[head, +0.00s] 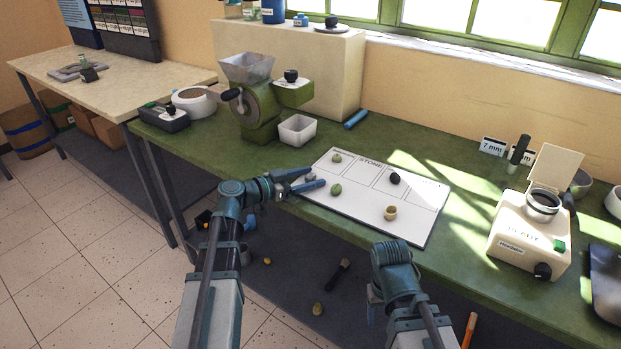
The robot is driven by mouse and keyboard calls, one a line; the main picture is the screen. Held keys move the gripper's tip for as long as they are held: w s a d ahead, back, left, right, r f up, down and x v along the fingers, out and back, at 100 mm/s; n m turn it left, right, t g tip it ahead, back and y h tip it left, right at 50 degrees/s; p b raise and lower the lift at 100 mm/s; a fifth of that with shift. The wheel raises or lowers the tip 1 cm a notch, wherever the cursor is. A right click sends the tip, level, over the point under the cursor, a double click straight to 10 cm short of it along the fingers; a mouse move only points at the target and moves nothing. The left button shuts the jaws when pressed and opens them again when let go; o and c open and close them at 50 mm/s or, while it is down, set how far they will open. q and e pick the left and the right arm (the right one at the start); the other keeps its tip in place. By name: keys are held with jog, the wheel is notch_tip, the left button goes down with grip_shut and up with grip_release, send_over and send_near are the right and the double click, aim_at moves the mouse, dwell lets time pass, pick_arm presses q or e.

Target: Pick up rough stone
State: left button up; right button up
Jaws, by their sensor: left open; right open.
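A small grey lump (310,177), which looks like the rough stone, lies at the left edge of a white sorting board (420,222) marked STONE. My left gripper (314,178) is open, with its fingers on either side of the grey lump; I cannot tell whether they touch it. Also on the board are a pale green bean (337,158), a larger green bean (336,190), a black bean (395,178) and a tan piece (390,212). My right gripper (373,302) is in front of the bench's front edge, away from the board, its fingers mostly hidden.
A green grinder (259,112) and a white square bin (297,130) stand behind the board to the left. A blue cylinder (356,119) lies at the back. A cream meter (520,235) stands at right, near a dark tray (605,280). Small pieces lie on the floor.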

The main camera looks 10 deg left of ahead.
pick_arm(q)
jog(key=shift+w+d+f, duration=0.1)
jog(key=shift+w+d, duration=0.15)
grip_shut()
pick_arm(e)
jog(key=shift+f, duration=0.1)
